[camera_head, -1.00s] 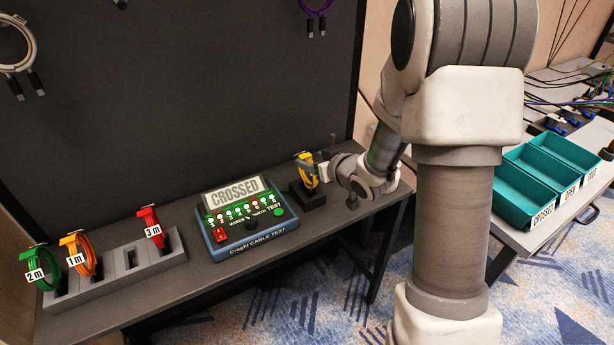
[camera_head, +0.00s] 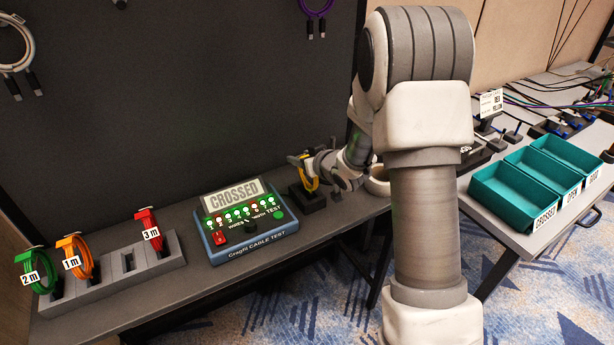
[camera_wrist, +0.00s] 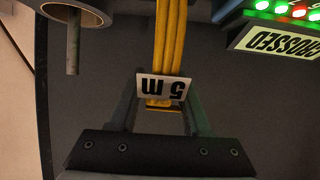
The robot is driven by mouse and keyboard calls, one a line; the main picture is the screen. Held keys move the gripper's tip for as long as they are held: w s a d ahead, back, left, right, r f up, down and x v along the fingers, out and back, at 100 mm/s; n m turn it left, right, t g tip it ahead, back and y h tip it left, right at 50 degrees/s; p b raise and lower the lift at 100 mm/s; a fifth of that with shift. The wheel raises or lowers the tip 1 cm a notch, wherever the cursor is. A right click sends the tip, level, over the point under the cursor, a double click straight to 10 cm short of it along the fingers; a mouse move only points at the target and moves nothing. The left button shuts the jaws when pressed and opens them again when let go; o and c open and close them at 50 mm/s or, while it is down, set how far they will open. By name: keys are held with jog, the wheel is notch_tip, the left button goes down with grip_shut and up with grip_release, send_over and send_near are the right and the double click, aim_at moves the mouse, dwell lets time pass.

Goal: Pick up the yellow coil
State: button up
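The yellow coil (camera_head: 311,181) stands upright at a small dark stand (camera_head: 307,201), right of the cable tester, in the head view. In the wrist view its yellow strands (camera_wrist: 171,40) run up the middle, with a white "5 m" tag (camera_wrist: 163,88) upside down across them. My gripper (camera_head: 312,164) is at the coil's upper part, hiding some of it. In the wrist view its two fingers (camera_wrist: 162,100) stand on either side of the tag and strands. A gap shows at the left finger; the fingers look open around the coil, and contact at the right is unclear.
The cable tester (camera_head: 240,222) reads "CROSSED". A grey rack (camera_head: 110,275) at the left holds a green, an orange and a red coil, with one empty slot. A grey ring (camera_head: 377,181) sits right of my gripper. Teal bins (camera_head: 530,190) stand on the right table.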

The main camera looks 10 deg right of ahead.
grip_shut()
jog(key=shift+r, duration=0.15)
